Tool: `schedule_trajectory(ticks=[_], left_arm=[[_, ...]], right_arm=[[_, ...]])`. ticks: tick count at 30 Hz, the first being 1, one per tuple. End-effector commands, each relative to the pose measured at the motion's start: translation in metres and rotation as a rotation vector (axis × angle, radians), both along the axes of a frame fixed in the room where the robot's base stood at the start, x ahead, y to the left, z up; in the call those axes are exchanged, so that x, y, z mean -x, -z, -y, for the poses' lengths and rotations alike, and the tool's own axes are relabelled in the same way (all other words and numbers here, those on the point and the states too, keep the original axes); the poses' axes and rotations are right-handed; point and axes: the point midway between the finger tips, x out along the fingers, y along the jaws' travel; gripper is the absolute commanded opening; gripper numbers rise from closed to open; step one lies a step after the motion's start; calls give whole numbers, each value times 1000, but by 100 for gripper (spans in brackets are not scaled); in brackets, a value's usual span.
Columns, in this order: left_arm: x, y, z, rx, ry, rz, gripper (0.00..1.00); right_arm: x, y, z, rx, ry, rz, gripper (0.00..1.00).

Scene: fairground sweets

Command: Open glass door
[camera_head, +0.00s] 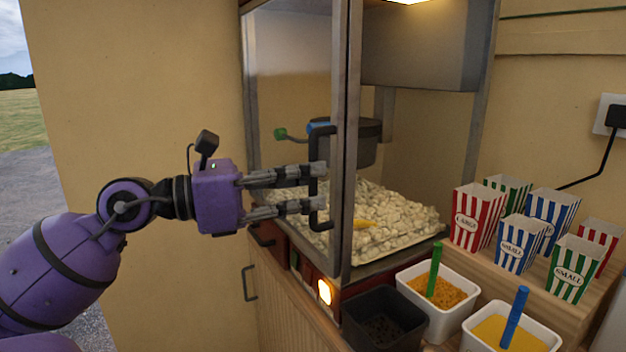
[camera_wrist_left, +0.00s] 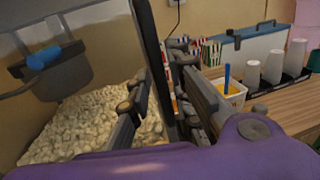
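The glass door (camera_head: 290,85) of the popcorn machine has a metal frame and looks shut against the corner post. Its black upright handle (camera_head: 314,155) is near the door's right edge. My left gripper (camera_head: 318,190) comes in from the left, with its fingers one above the other and a clear gap between them. The fingertips reach the handle; I cannot tell whether they touch it. In the left wrist view, the fingers (camera_wrist_left: 160,100) are spread, with the dark door frame (camera_wrist_left: 155,60) showing between them. My right gripper is not in view.
Popcorn (camera_head: 385,215) lies inside the machine below a kettle (camera_head: 355,142). To the right are striped boxes (camera_head: 476,216), a black tub (camera_head: 383,320) and white tubs (camera_head: 440,325) with scoops. A second handle (camera_head: 249,283) is on the cabinet below.

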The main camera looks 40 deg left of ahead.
Motion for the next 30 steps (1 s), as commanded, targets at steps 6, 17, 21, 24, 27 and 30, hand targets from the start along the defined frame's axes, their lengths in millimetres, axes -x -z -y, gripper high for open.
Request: schedule_trajectory(ticks=[6, 17, 21, 24, 27, 30], left_arm=[[-14, 0, 9, 2, 0, 0, 19], [-15, 0, 9, 3, -1, -1, 5], [-15, 0, 9, 3, -1, -1, 0], [-15, 0, 9, 3, -1, -1, 0], [-15, 0, 9, 4, -1, -1, 0], [-14, 0, 9, 4, 1, -1, 0]], right_arm=[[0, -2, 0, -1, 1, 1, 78], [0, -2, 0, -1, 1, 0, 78], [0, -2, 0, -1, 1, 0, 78], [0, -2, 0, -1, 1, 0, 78], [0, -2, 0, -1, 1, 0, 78], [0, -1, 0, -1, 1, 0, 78]])
